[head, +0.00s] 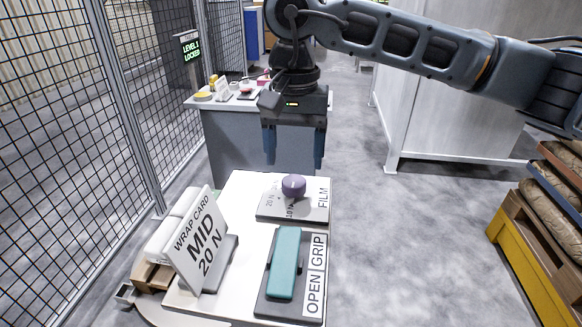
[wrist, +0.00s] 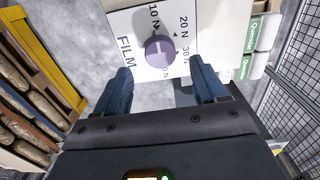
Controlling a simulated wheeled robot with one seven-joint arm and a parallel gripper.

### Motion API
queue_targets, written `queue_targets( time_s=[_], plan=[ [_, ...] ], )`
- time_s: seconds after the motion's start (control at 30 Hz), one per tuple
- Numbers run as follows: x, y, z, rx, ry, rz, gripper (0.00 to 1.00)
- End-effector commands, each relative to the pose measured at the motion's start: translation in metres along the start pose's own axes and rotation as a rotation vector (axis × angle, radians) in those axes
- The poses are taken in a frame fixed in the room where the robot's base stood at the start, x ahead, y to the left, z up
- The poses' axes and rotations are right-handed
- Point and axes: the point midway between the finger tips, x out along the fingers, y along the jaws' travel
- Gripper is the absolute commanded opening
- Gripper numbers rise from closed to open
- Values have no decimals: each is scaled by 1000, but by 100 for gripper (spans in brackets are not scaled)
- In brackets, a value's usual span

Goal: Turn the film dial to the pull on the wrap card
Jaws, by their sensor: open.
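The film dial is a round purple knob (head: 293,186) on a plate marked FILM (head: 322,200). In the wrist view the knob (wrist: 159,52) has a pale line across its top, and 10 N, 20 N and 30 N are printed around it. I cannot tell surely which mark the line points to. The wrap card (head: 202,240) leans on its stand and reads MID 20 N. My gripper (head: 293,160) is open above the knob, fingers pointing down. In the wrist view my gripper (wrist: 160,68) has its fingertips on either side of the knob, apart from it.
A teal lever (head: 286,262) on a plate marked OPEN GRIP stands in front of the dial. A grey desk (head: 262,140) with small items is behind. A mesh fence (head: 60,120) runs along the left. Stacked sacks (head: 560,180) stand at the right.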

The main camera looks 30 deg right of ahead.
Motion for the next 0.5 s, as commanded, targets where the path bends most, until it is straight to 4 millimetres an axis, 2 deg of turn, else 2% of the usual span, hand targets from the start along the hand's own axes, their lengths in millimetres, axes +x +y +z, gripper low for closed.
queue_targets(
  time_s=[0.23,0.5],
  plan=[
    [35,0,1,1,-5,-1,71],
    [49,0,0,0,-1,-2,71]
  ],
)
